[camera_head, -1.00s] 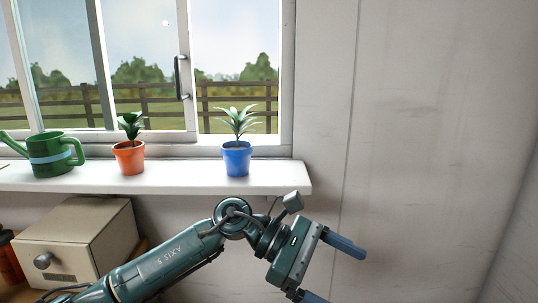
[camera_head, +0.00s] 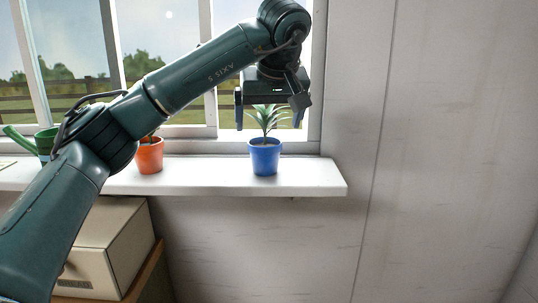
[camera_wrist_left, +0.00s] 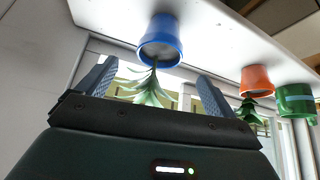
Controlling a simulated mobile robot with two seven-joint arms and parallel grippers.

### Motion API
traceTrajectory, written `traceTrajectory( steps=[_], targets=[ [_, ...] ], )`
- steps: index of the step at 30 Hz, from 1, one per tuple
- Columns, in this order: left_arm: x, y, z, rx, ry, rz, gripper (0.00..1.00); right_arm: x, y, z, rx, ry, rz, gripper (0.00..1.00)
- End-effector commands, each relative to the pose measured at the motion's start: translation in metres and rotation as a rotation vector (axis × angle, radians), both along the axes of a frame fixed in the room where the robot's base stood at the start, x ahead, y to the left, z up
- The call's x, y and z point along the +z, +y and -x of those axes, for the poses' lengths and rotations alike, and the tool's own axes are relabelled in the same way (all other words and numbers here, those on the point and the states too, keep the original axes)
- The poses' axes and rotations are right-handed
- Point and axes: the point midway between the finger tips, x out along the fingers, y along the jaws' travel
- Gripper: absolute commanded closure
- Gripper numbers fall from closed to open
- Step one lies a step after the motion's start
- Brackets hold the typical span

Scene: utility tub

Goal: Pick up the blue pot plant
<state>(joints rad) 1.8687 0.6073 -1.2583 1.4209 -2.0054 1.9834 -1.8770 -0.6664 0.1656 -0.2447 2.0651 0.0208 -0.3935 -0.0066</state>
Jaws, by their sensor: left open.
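The blue pot plant (camera_head: 265,158) stands upright on the white windowsill, with spiky green leaves above its rim. My left gripper (camera_head: 268,122) is directly above it, pointing down, open, with its fingers on either side of the leaf tops. In the left wrist view, which looks upside down, the blue pot (camera_wrist_left: 160,40) is beyond the fingertips and its leaves reach between the open fingers (camera_wrist_left: 155,75). The fingers do not appear to touch the pot. My right gripper is in neither view.
An orange pot plant (camera_head: 149,157) stands left of the blue one, partly behind my arm. A green watering can (camera_head: 44,143) is farther left. The white sill (camera_head: 310,178) is clear right of the blue pot. A cream box (camera_head: 115,250) is below the sill.

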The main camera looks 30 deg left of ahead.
Motion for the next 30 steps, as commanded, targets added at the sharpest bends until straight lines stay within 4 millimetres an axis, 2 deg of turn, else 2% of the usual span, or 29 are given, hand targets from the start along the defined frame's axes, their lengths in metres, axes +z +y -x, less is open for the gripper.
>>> traceTrajectory(
  steps=[3,13,21,30],
  targets=[
    [-0.019,0.008,-0.009,-0.001,0.002,0.001,0.08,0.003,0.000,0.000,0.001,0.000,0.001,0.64],
    [-0.045,0.016,-0.021,-0.003,0.000,0.001,0.08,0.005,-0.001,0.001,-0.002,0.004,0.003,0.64],
    [-0.079,0.026,-0.034,-0.002,0.001,0.002,0.08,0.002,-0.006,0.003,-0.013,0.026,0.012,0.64],
    [-0.084,0.027,-0.037,-0.003,-0.002,0.002,0.08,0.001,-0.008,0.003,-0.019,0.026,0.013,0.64]
  ],
)
